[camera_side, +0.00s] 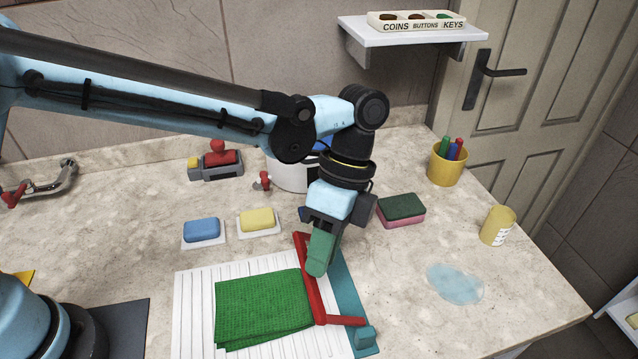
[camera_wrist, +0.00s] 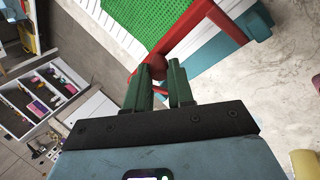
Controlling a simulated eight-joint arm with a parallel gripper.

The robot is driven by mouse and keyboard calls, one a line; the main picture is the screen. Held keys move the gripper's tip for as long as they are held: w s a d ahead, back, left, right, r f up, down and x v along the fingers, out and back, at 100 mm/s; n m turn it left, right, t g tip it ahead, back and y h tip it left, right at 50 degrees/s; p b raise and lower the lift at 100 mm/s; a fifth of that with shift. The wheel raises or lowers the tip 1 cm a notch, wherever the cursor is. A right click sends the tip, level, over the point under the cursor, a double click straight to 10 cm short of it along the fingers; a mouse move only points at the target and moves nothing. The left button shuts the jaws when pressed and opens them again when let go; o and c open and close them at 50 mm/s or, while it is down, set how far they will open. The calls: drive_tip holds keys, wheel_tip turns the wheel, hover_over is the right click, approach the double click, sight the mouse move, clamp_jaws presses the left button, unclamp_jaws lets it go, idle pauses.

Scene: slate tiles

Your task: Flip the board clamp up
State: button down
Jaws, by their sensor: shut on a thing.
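The board clamp (camera_side: 313,288) is a red frame along the right side of a white ribbed board (camera_side: 195,300). It appears low, along the board's edge, with one arm reaching right to a teal block on a teal base strip (camera_side: 347,285). My gripper (camera_side: 318,268), with green fingers, reaches down to the clamp's far part and hides some of it. In the wrist view, the clamp (camera_wrist: 185,32) runs to a rounded red end between the fingertips of my gripper (camera_wrist: 166,72). My gripper is shut on the clamp.
A green cloth (camera_side: 262,308) lies on the board beside the clamp. A blue soap (camera_side: 201,230), a yellow soap (camera_side: 258,220) and a green-and-pink sponge (camera_side: 401,210) are nearby.

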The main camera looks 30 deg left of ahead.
drive_tip(key=shift+w+d+r+g+y, duration=0.15)
drive_tip(key=shift+w+d+g+y, duration=0.1)
drive_tip(key=shift+g+y, duration=0.15)
drive_tip(key=c, duration=1)
unclamp_jaws()
drive_tip(key=shift+r, duration=0.1)
drive_tip(key=v, duration=1.2)
